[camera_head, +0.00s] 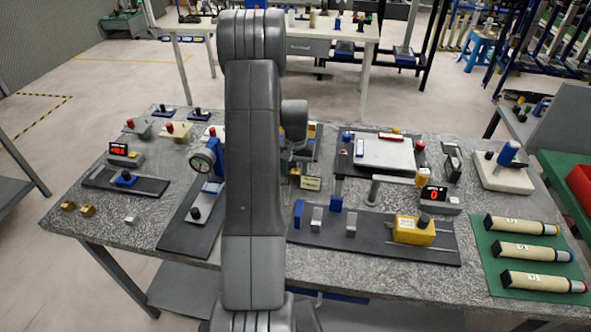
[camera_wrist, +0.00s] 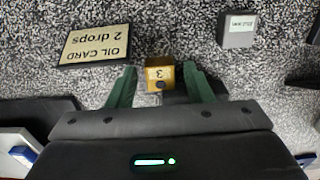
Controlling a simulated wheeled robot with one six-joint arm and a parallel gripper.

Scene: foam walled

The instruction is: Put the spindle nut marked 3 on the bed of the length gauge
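The spindle nut marked 3 (camera_wrist: 158,72) is a small brass-coloured block on the speckled bench top in the wrist view. My gripper (camera_wrist: 160,84) is open, with one green finger on each side of the nut and visible gaps to it. In the head view my gripper (camera_head: 298,158) is partly hidden behind my arm, and I cannot make out this nut clearly. Two digital displays are candidates for the length gauge: one beside a dark bed (camera_head: 100,181) at left, one by a long dark base (camera_head: 330,240) at right. I cannot tell which is meant.
An oil card (camera_wrist: 95,45) lies beside the nut, and a small grey labelled block (camera_wrist: 238,30) is at upper right. Two brass pieces (camera_head: 78,208) sit at the bench's left edge. A dial gauge stand (camera_head: 205,165) rises left of my arm. A white tray (camera_head: 385,152) lies behind.

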